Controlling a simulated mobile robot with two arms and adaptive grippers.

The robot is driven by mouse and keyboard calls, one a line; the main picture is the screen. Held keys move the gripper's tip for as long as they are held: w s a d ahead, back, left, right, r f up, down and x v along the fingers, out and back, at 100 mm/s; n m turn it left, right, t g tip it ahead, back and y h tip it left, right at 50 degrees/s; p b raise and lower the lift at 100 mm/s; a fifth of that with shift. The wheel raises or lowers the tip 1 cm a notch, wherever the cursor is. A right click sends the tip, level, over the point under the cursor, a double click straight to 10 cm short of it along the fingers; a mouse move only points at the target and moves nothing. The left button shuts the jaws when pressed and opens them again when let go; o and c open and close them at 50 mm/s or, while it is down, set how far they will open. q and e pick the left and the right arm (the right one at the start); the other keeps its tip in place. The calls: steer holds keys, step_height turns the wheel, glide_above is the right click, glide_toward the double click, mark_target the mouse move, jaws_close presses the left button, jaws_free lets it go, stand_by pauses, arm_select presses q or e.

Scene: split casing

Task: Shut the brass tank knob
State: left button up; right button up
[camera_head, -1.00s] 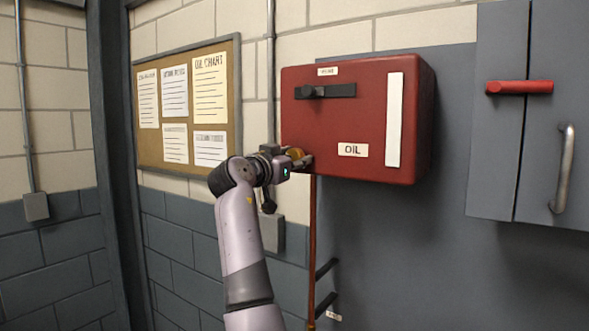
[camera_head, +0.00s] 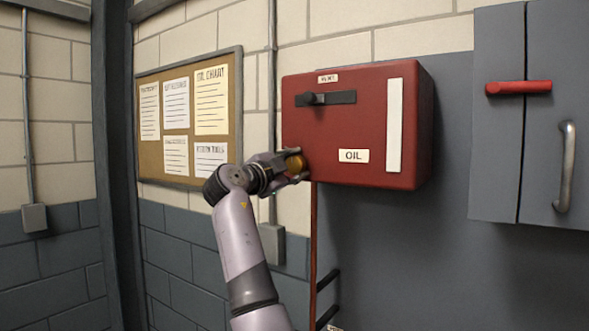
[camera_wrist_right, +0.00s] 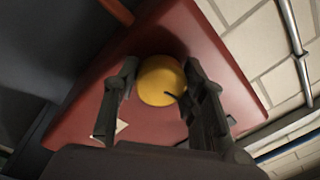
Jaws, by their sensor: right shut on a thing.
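The brass knob (camera_wrist_right: 160,80) is round and yellow, on the lower left of the red oil tank (camera_head: 370,118). In the head view the knob (camera_head: 294,164) is partly hidden by my right gripper (camera_head: 298,168). In the right wrist view my right gripper (camera_wrist_right: 160,95) has one finger on each side of the knob and is shut on it. My left gripper is not in view.
A black slider with a small handle (camera_head: 316,98) is on the tank's upper front. A grey cabinet with a red handle (camera_head: 518,87) stands to the right. A notice board (camera_head: 188,115) hangs on the left wall. A pipe (camera_head: 313,250) runs down below the tank.

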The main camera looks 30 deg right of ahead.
steer(key=shift+f+m, duration=0.1)
steer(key=shift+m, duration=0.5)
steer(key=o, duration=1.2)
steer(key=shift+s+a, duration=0.1)
steer(key=shift+c, duration=0.2)
steer(key=v, duration=1.2)
